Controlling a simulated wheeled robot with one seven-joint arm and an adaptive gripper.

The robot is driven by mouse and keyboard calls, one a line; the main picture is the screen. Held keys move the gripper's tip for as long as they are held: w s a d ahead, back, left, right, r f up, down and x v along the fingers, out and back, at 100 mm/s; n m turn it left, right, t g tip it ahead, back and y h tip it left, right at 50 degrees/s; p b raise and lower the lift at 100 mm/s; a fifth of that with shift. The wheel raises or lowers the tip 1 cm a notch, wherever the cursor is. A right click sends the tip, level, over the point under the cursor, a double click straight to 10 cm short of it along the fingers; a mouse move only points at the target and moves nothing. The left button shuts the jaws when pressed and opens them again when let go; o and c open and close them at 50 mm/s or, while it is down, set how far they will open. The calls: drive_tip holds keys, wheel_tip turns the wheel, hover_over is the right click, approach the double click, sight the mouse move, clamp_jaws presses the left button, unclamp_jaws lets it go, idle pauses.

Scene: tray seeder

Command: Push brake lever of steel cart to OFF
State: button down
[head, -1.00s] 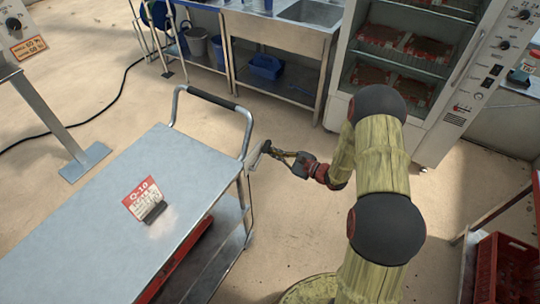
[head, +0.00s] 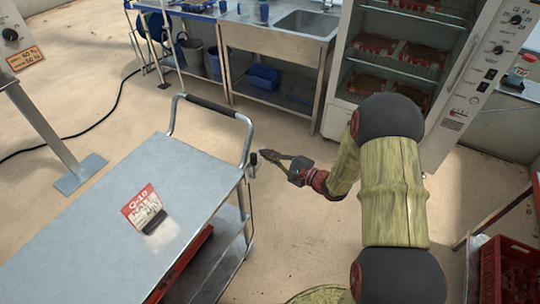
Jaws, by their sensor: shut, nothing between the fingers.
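The steel cart (head: 95,215) stands at left, with a flat grey top and a dark-gripped push handle (head: 211,105) at its far end. The brake lever (head: 252,160) is a small dark-tipped stem at the cart's right corner, below the handle's right foot. It looks nearly upright; any OFF or ON marking is too small to read. My gripper (head: 263,153) is shut and empty, coming in from the right. Its fingertips are right beside the lever's tip; I cannot tell whether they touch it.
A red Q-10 card (head: 141,205) in a dark holder stands on the cart top. A steel sink bench (head: 283,40) is behind, with a glass-door cabinet (head: 400,45) at back right. A red crate (head: 505,275) is at lower right. The floor between is clear.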

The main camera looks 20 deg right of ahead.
drive_tip(key=shift+s+a+r, duration=0.5)
drive_tip(key=shift+s+a, duration=0.2)
drive_tip(key=shift+a, duration=0.1)
drive_tip(key=s+d+p, duration=0.1)
drive_tip(key=s+d, duration=0.4)
drive_tip(key=d, duration=0.2)
drive_tip(key=shift+s+d+p, duration=0.25)
drive_tip(key=shift+s+p, duration=0.1)
idle(0.3)
idle(0.5)
